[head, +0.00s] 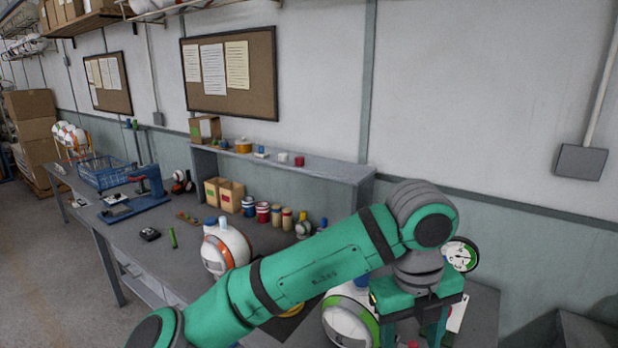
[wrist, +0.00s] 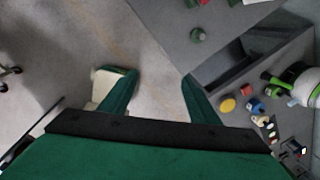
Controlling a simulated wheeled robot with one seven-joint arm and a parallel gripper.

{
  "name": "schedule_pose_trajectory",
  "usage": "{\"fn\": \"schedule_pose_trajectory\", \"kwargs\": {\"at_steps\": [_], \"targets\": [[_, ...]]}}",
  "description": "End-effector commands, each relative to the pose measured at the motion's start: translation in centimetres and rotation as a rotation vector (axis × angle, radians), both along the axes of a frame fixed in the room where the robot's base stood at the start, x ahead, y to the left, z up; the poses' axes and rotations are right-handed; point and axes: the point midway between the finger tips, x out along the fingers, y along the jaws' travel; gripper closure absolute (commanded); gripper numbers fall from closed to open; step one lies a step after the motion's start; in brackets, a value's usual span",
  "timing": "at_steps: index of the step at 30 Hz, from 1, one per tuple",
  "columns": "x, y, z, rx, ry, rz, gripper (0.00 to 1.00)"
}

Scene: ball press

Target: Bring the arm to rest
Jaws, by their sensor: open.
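My green arm reaches across the head view from the lower left, bent at the elbow joint on the right. My gripper (wrist: 158,88) is open in the wrist view, its two green fingers well apart with nothing between them. Bare floor shows between and beyond the fingers. In the head view the gripper end hangs downward at the lower right, in front of the bench's near part; its fingertips are hard to make out there. A white ball with a green stripe (head: 347,322) is just left of it, partly hidden by my arm.
The grey bench (head: 135,232) runs along the wall. An orange-striped white ball (head: 224,247), a blue press-like tool (head: 148,190), a blue basket (head: 103,172), tins and boxes stand on it. Floor (head: 50,270) is open at left.

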Motion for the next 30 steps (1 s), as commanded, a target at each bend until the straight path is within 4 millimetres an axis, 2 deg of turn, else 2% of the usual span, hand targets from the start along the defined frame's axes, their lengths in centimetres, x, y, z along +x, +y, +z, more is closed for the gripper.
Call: {"fn": "schedule_pose_trajectory", "kwargs": {"at_steps": [11,15,22,30], "targets": [[0.3,-5.5,-2.2,-0.275,0.038,0.093,0.44],[0.5,-8.7,-3.0,-0.454,0.076,0.171,0.44],[1.1,-13.1,-3.3,-0.748,0.163,0.331,0.44],[2.3,-16.2,-3.4,-1.060,0.293,0.551,0.44]]}}
